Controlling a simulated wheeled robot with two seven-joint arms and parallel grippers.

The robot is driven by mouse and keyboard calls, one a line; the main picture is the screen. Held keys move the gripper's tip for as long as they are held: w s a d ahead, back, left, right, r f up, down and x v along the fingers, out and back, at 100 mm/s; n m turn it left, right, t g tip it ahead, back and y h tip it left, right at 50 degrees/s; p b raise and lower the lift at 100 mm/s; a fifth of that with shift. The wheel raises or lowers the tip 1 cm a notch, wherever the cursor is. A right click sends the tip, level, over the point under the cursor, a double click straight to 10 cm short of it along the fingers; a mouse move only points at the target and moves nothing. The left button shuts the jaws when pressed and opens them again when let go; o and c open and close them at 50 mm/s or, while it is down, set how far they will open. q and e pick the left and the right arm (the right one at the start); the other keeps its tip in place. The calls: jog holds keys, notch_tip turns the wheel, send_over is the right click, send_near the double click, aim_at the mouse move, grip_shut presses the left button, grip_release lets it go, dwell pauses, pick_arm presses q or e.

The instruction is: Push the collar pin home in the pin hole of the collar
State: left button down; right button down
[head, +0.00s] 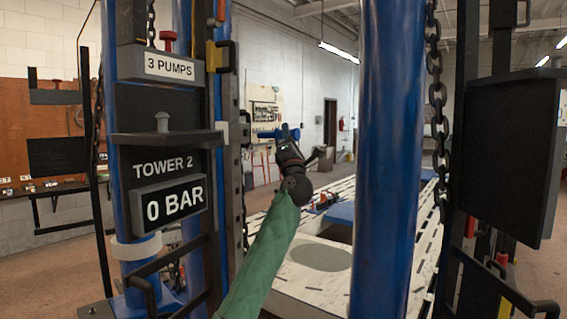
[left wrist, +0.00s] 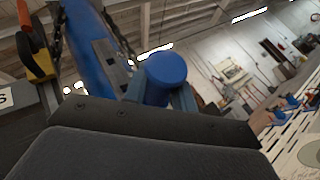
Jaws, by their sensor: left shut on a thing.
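My left gripper (head: 287,139) is shut on a blue round-ended piece, which looks like the collar pin (head: 266,134). The pin lies roughly level, its left end pointing to the grey slotted upright of the tower. In the left wrist view the pin's round blue end (left wrist: 168,72) shows between the fingers. A small dark block (head: 246,132) is on the upright near the pin's left end; I cannot tell if this is the collar. The pin hole is not visible, and I cannot tell whether the pin is inside it. My right gripper is not in view.
A thick blue column (head: 388,160) stands right of my left arm, with a hanging chain (head: 437,100) beyond it. The tower's dark shelf (head: 168,139) and "0 BAR" display (head: 170,204) are at left. A pale slotted bench (head: 285,262) lies behind.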

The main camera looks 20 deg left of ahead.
aim_at(280, 134)
pick_arm(q)
jog(key=shift+w+d+r, duration=0.2)
jog(key=shift+w+d, duration=0.45)
jog(key=shift+d, duration=0.05)
jog(key=shift+w+d+y, duration=0.3)
jog(key=shift+d+y, duration=0.1)
jog(key=shift+y, duration=0.1)
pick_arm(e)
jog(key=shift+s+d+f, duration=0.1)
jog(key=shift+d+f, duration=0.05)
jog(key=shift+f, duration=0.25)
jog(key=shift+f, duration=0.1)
